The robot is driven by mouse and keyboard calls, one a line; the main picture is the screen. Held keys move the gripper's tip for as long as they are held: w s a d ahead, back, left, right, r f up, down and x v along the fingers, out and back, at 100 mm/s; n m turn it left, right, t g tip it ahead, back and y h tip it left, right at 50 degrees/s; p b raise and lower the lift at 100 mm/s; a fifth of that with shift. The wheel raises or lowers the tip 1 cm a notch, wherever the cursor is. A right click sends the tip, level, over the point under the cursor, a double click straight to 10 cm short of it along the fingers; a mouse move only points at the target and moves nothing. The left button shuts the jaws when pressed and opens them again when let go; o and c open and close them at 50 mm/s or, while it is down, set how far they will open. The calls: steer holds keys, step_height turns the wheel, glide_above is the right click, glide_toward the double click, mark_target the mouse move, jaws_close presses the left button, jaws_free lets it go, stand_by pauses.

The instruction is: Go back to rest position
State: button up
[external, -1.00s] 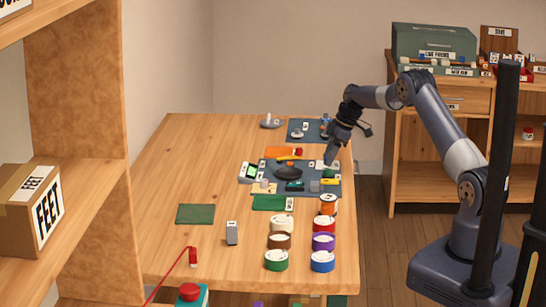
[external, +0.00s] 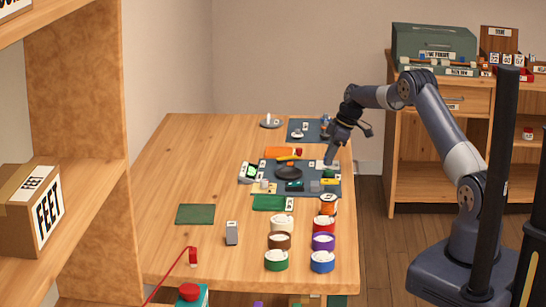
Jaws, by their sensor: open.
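My gripper (external: 331,157) hangs at the end of my dark grey arm, above the right edge of the wooden table (external: 185,150). It points down near the back right part of the grey mat (external: 331,191). Its fingers are small in this view; they look apart, with nothing seen between them. My arm is bent, reaching from the base at the lower right up and over to the table.
The grey mat carries a black round dish (external: 288,172) and several small items. Several coloured round tubs, such as a blue one (external: 322,262), stand at the front right. A green mat (external: 195,214) lies left. The table's left back is clear. A shelf (external: 75,100) stands left.

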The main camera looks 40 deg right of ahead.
steer(key=v, duration=1.1)
steer(key=x, duration=1)
steer(key=shift+w+a+f, duration=0.1)
steer(key=shift+f, duration=0.15)
steer(key=shift+w+f+p, duration=0.15)
steer(key=shift+f+p, duration=0.1)
steer(key=shift+p, duration=0.35)
steer(key=shift+r+n+y+p, duration=0.15)
steer(key=shift+n+y+p, duration=0.15)
steer(key=shift+n+p, duration=0.6)
steer(key=shift+n+g+p, duration=0.6)
steer(key=shift+n+p, duration=0.5)
steer(key=shift+p, duration=0.1)
steer(key=shift+r, duration=0.2)
steer(key=d+b+v, duration=0.1)
steer(key=b+v, duration=0.1)
steer(key=v, duration=0.8)
steer(key=a+f+g+h+p, duration=0.1)
steer(key=h+p, duration=0.1)
steer(key=w+a+f+g+h+p, duration=0.1)
steer(key=a+f+h+p, duration=0.1)
steer(key=h, duration=0.1)
steer(key=w+a+f+g+h+p, duration=0.1)
steer(key=a+h+p, duration=0.1)
steer(key=shift+a+f+h+p, duration=0.2)
steer(key=shift+h+p, duration=0.1)
steer(key=shift+h, duration=0.1)
